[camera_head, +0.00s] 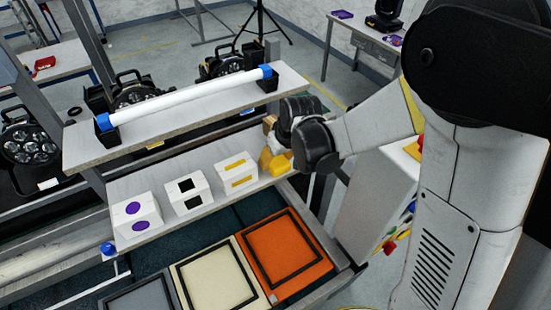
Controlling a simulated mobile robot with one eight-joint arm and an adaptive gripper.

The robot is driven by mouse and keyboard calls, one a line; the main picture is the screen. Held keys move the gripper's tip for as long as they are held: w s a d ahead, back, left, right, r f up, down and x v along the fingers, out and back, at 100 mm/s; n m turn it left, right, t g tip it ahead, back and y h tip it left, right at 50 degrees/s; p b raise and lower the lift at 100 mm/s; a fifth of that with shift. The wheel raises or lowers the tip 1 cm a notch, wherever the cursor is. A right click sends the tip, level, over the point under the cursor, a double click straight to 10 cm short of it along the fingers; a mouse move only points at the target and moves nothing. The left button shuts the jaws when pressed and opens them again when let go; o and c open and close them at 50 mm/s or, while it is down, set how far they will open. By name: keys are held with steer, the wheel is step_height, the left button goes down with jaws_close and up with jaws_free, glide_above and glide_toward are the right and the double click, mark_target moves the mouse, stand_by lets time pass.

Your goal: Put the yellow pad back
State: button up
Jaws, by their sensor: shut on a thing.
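My gripper (283,140) is dark and reaches in from the right, near the right end of the lower shelf. It is shut on a small yellow piece, which I take to be the yellow pad (276,162). The pad is partly hidden by the gripper; I cannot tell whether it touches the shelf. Left of it, a white box with two yellow bars (238,173) stands on the shelf. Further left are a white box with black squares (186,195) and a white box with purple discs (134,218).
An upper shelf (85,147) carries a white tube (190,95) on blue-tipped holders, just above the boxes. Below, an open drawer holds grey (140,299), cream (215,276) and orange (285,252) framed panels. Stage lights (22,143) stand behind. A white cabinet (368,206) is at right.

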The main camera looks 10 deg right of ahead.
steer(key=shift+f, duration=0.25)
steer(key=o, duration=1.3)
steer(key=shift+r, duration=0.1)
steer(key=shift+o, duration=0.2)
steer(key=shift+r, duration=0.15)
